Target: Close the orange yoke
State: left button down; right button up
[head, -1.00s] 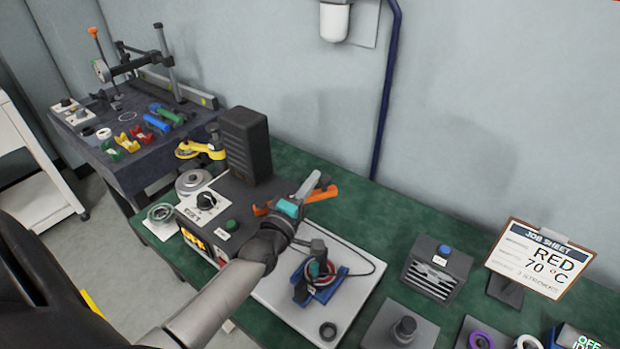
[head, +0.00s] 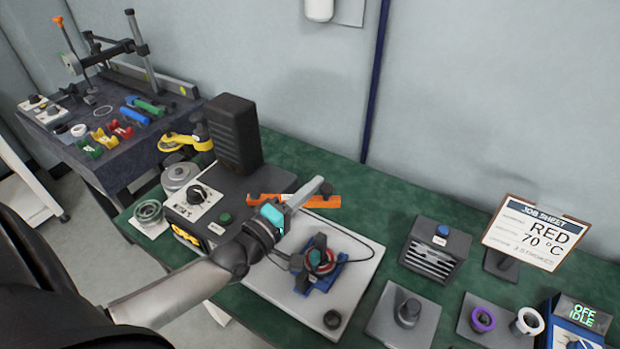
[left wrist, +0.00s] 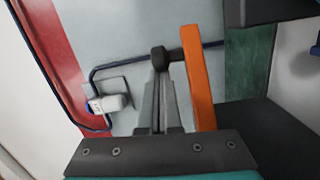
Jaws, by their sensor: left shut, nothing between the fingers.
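The orange yoke (head: 292,201) is a bar lying across the right side of the dark machine at the back of the green bench. In the left wrist view the orange yoke (left wrist: 199,80) stands as a long bar just right of my fingers, with a dark knob (left wrist: 160,60) on a short stub. My left gripper (head: 317,184) is shut and empty, its fingertips close to the knob. In the left wrist view its fingers (left wrist: 158,82) point at the knob; whether they touch it I cannot tell. My right gripper is not in view.
A tall dark block (head: 235,132) rises behind the machine, which has a dial panel (head: 197,200). A blue fixture (head: 320,265) with a cable stands on a pale plate (head: 352,285). A grey vented box (head: 436,250) and job sheet (head: 534,240) stand to the right.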

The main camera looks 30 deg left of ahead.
pick_arm(q)
jog(key=shift+s+d+p, duration=0.2)
jog(key=shift+s+p, duration=0.25)
jog(key=shift+s, duration=0.4)
jog(key=shift+s+d+p, duration=0.25)
jog(key=shift+s+p, duration=0.25)
jog(key=shift+s, duration=0.3)
jog(key=shift+s+d+p, duration=0.2)
jog(key=shift+s+p, duration=0.25)
jog(key=shift+s, duration=0.5)
